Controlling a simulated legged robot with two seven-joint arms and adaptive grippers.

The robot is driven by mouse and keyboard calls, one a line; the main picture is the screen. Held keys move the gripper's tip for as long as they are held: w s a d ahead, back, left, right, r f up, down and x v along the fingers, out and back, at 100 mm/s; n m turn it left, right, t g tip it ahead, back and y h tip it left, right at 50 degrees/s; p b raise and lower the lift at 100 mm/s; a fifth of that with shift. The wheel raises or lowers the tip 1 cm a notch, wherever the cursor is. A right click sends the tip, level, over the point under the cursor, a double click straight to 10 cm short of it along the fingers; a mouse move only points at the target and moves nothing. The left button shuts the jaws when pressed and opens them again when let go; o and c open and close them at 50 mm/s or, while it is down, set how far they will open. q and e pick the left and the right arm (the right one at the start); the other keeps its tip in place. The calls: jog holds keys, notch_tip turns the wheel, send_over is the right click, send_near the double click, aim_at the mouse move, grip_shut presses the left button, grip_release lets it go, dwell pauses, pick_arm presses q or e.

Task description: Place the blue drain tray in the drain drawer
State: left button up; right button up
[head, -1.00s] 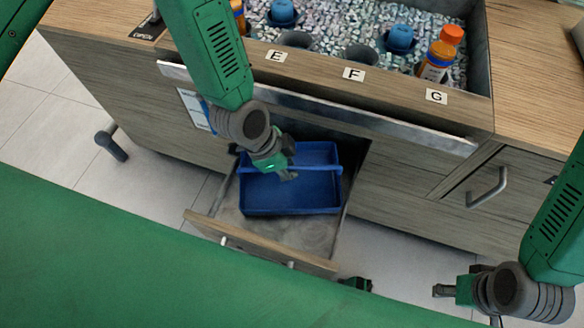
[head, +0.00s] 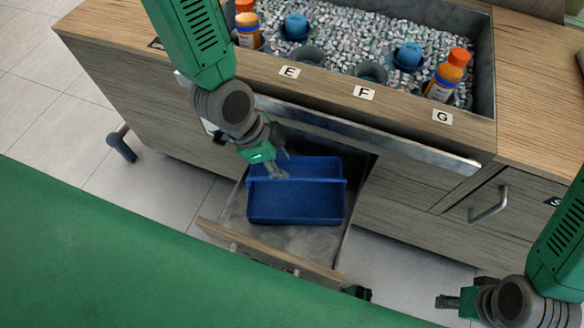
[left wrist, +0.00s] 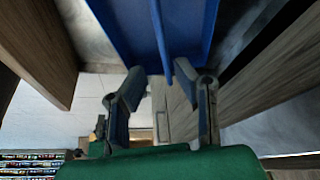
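The blue drain tray (head: 296,208) lies inside the pulled-out drain drawer (head: 316,240), towards its back, with a blue handle bar (head: 315,181) across it. My left gripper (head: 277,168) is over the tray's back left part, close to the bar. The left wrist view shows its two fingers (left wrist: 164,84) spread apart, with the end of the bar (left wrist: 160,38) close to them and the tray (left wrist: 125,25) beyond. I cannot tell whether a finger touches the bar. My right gripper (head: 446,301) is outside the drawer at the lower right; its finger opening is unclear.
The wooden cabinet's front edge and a metal strip (head: 365,132) overhang the drawer. Above is a pebble-filled bin (head: 345,35) with bottles and cups by labels E, F and G. A closed cabinet door with a handle (head: 489,206) is at the right. Tiled floor surrounds the drawer.

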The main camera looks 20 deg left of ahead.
pick_arm(q)
jog(key=shift+d+p+v, duration=0.2)
jog(key=shift+p+v, duration=0.1)
jog(key=shift+v, duration=1.3)
jog(key=shift+a, duration=0.15)
